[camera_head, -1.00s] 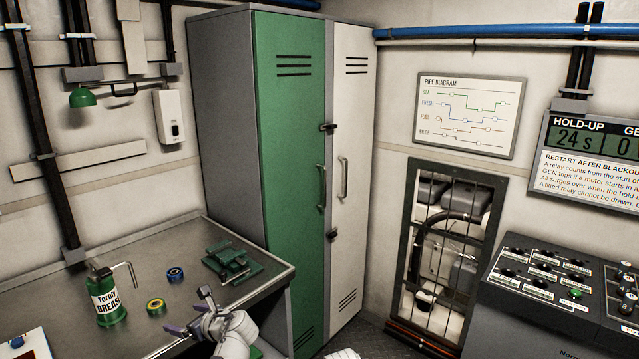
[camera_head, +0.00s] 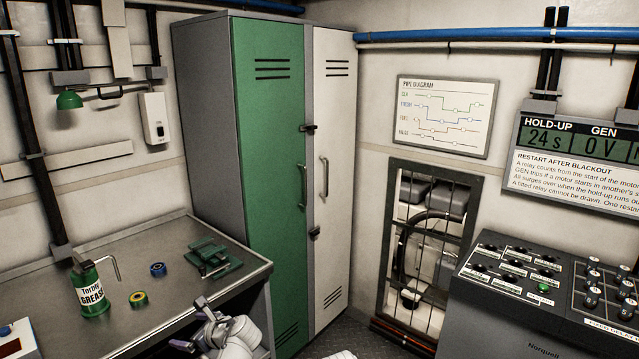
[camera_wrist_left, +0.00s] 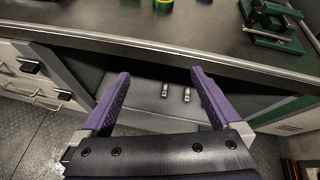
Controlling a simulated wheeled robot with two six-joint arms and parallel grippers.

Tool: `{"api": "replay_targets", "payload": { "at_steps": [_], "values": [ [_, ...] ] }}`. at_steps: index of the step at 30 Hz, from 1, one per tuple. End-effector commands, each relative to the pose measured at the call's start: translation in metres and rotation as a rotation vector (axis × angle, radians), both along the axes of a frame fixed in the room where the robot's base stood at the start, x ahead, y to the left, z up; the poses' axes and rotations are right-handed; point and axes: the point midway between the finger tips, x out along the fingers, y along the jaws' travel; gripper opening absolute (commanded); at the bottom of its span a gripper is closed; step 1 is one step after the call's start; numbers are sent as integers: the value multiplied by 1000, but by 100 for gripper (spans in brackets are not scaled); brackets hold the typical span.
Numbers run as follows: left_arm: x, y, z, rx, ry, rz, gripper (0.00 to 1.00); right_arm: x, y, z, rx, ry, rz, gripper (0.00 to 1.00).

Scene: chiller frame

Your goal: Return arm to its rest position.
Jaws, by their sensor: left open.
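My left gripper (camera_head: 190,328) shows at the bottom of the head view, low in front of the workbench's front edge. In the left wrist view its two purple fingers (camera_wrist_left: 160,95) are spread apart with nothing between them. They point toward the open space under the workbench top (camera_wrist_left: 190,40). Most of the left arm below the wrist is out of the picture. A small white part at the bottom edge of the head view is too cut off to identify. My right gripper does not show.
The workbench (camera_head: 170,310) carries a grease can (camera_head: 91,290), two tape rolls (camera_head: 158,269) and a green vise (camera_head: 213,256). A green and white locker (camera_head: 268,170) stands behind it. A control console (camera_head: 500,310) is at right. Bare floor (camera_head: 345,335) lies between.

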Motion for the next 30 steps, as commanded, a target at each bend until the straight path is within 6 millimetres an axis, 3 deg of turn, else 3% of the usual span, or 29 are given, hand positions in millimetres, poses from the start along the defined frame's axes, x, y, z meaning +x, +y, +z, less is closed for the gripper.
{"api": "replay_targets", "payload": {
  "at_steps": [8, 14, 19, 24, 30],
  "values": [
    [-20, -36, -16, -245, -124, 143, 98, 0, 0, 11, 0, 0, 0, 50],
    [-49, -81, -34, -520, -236, 354, 98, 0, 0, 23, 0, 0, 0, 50],
    [-94, -147, -51, -820, -323, 691, 98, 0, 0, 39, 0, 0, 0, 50],
    [-145, -208, -59, -1003, -354, 1062, 98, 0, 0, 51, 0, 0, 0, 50],
    [-183, -250, -59, -1060, -353, 1345, 98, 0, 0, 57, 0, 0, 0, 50]
  ]
}}
